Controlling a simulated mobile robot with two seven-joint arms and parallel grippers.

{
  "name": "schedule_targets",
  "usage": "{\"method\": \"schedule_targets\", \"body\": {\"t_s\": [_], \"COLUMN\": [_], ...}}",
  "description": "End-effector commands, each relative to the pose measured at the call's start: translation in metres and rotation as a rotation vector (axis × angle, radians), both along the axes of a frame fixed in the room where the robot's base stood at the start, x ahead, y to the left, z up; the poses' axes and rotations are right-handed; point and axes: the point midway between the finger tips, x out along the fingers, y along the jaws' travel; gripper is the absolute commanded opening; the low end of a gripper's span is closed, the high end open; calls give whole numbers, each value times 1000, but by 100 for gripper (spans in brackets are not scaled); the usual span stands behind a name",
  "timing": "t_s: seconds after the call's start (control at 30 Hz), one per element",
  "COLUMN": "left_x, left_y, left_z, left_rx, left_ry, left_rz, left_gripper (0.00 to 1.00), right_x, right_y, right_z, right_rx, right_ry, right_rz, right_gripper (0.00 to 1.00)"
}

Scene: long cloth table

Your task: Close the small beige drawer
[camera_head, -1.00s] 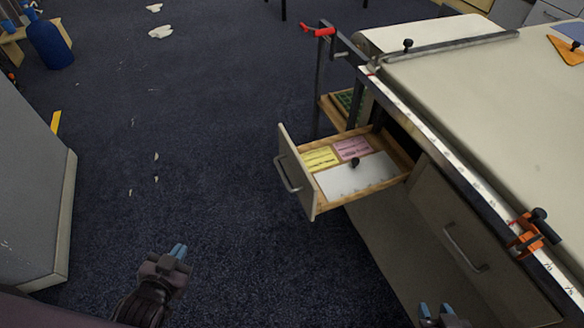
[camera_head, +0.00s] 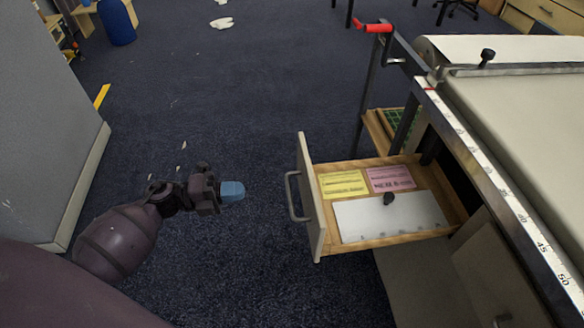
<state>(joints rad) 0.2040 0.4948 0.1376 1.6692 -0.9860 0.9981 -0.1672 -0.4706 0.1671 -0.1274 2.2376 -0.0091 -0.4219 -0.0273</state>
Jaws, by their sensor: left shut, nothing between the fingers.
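The small beige drawer (camera_head: 311,200) is pulled out from the left side of the long table (camera_head: 530,130). Its beige front faces left and carries a metal handle (camera_head: 292,196). Inside lie a yellow card (camera_head: 342,184), a pink card (camera_head: 390,179), a white sheet (camera_head: 385,222) and a small dark knob-like object (camera_head: 388,198). My left gripper (camera_head: 232,191) is shut and empty, with blue fingertips pointing right. It is left of the drawer front, at about handle height in the picture, with a gap between them. My right gripper is out of view.
Another beige drawer or panel (camera_head: 495,265) sits below, at the right. A red-handled crank (camera_head: 374,27) stands out at the table's far corner. A grey cabinet (camera_head: 50,120) stands at the left.

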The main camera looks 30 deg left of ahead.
Motion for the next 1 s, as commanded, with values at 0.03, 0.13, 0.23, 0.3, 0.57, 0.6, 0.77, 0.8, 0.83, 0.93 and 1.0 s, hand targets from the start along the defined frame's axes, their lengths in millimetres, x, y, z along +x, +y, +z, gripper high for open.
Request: {"method": "schedule_targets", "body": {"t_s": [0.03, 0.13, 0.23, 0.3, 0.57, 0.6, 0.77, 0.8, 0.83, 0.93, 1.0], "left_x": [2, 7, 16, 22, 48, 52, 65, 68, 69, 74, 76], "left_y": [-2, -11, -23, -34, -72, -77, -97, -101, -104, -110, -113], "left_z": [0, 1, 1, 1, 0, 0, 0, 0, 0, 0, 1], "left_rx": [3, 0, -1, -2, -2, -2, -3, -2, -3, -1, -1], "left_ry": [-2, -4, -4, -4, -2, -2, -1, 0, 1, -1, -1], "left_rz": [-3, -4, -3, -4, -2, -2, -1, -1, -1, -1, -1], "left_gripper": [0, 0, 0, 0, 0, 0, 0, 0, 0, 0, 0], "right_x": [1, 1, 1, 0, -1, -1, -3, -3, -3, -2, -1], "right_y": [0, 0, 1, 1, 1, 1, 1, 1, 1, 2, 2], "right_z": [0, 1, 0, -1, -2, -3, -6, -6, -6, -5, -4], "right_rx": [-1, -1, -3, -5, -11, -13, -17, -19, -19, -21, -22], "right_ry": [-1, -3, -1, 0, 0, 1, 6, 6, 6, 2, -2], "right_rz": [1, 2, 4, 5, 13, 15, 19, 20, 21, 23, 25], "right_gripper": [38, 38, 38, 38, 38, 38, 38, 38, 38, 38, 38]}}
